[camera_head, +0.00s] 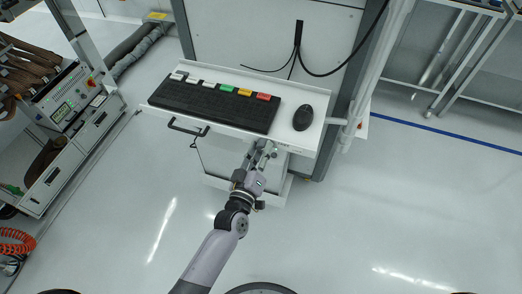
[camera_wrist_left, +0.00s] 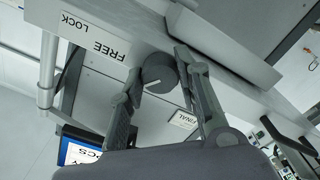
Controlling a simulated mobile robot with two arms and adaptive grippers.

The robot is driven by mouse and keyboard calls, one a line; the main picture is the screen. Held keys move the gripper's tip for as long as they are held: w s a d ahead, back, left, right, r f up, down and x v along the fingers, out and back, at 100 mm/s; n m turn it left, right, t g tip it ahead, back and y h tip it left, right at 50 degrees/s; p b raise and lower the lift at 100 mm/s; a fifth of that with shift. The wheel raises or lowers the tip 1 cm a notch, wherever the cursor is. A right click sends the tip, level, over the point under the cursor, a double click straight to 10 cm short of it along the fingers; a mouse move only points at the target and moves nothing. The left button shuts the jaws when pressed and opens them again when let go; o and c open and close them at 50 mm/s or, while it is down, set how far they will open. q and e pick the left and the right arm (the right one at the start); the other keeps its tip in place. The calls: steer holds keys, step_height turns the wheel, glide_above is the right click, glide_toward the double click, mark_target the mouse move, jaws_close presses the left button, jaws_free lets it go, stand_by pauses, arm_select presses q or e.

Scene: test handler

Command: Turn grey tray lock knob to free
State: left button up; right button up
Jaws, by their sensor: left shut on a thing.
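The grey round knob (camera_wrist_left: 160,74) sits between the fingers of my left gripper (camera_wrist_left: 158,68) in the left wrist view, and the gripper is shut on it. A short white mark shows on the knob's face. The labels FREE (camera_wrist_left: 110,50) and LOCK (camera_wrist_left: 75,24) are beside it, upside down, with FREE nearer the knob. In the head view my left gripper (camera_head: 263,152) is at the front edge of the light keyboard tray (camera_head: 300,142); the knob cannot be made out there. My right gripper is not in view.
A black keyboard (camera_head: 215,103) with coloured blocks along its back and a black mouse (camera_head: 303,117) are on the tray. A dark handle (camera_head: 187,128) is on the tray's front. The floor in front is clear.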

arm_select(q)
steer(key=n, duration=0.4)
steer(key=shift+b, duration=0.35)
steer(key=shift+n+b, duration=0.3)
steer(key=shift+n, duration=1.5)
steer(key=o, duration=1.1)
steer(key=shift+o, duration=0.2)
steer(key=shift+s, duration=0.15)
steer(key=v, duration=1.1)
steer(key=shift+s, duration=0.35)
steer(key=shift+a, duration=0.15)
